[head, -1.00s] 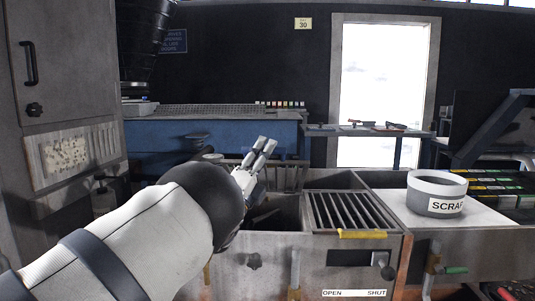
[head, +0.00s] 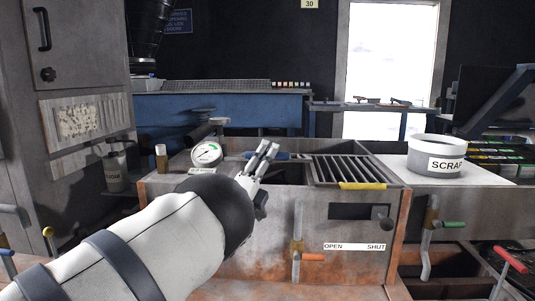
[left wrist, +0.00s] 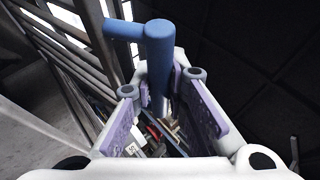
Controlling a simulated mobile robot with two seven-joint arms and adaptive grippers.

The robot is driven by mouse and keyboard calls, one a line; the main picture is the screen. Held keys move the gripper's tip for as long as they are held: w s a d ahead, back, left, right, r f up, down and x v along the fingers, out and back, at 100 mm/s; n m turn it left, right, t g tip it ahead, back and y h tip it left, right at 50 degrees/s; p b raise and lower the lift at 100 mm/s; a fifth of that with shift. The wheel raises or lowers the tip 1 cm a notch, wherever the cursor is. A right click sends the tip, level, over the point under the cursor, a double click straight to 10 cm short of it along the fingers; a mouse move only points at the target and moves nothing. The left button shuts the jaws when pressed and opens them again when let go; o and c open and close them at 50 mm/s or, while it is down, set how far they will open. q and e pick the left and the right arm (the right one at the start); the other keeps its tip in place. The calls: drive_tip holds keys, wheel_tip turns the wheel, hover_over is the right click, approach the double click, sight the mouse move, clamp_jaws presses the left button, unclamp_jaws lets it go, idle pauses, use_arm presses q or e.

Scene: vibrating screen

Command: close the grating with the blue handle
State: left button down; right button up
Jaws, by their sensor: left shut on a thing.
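The grating (head: 347,168) is a set of dark parallel bars in the top of the grey box, at the right of its opening, with a yellow strip along its front edge. The blue handle (head: 284,156) shows as a small blue piece beside my fingertips. In the left wrist view, the blue handle (left wrist: 160,60) is a thick upright bar with a side arm, between the finger pads, and bars run at the left. My left gripper (head: 267,153) is shut on the blue handle, which its fingers partly hide. My right gripper is not in view.
A gauge (head: 206,154) stands at the box's left. A SCRAP tub (head: 436,157) sits on the right-hand surface. A grey cabinet (head: 75,90) stands at the left.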

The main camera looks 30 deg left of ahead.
use_arm(q)
drive_tip(key=c, duration=1.8)
unclamp_jaws()
drive_tip(key=shift+c, duration=0.2)
drive_tip(key=v, duration=1.2)
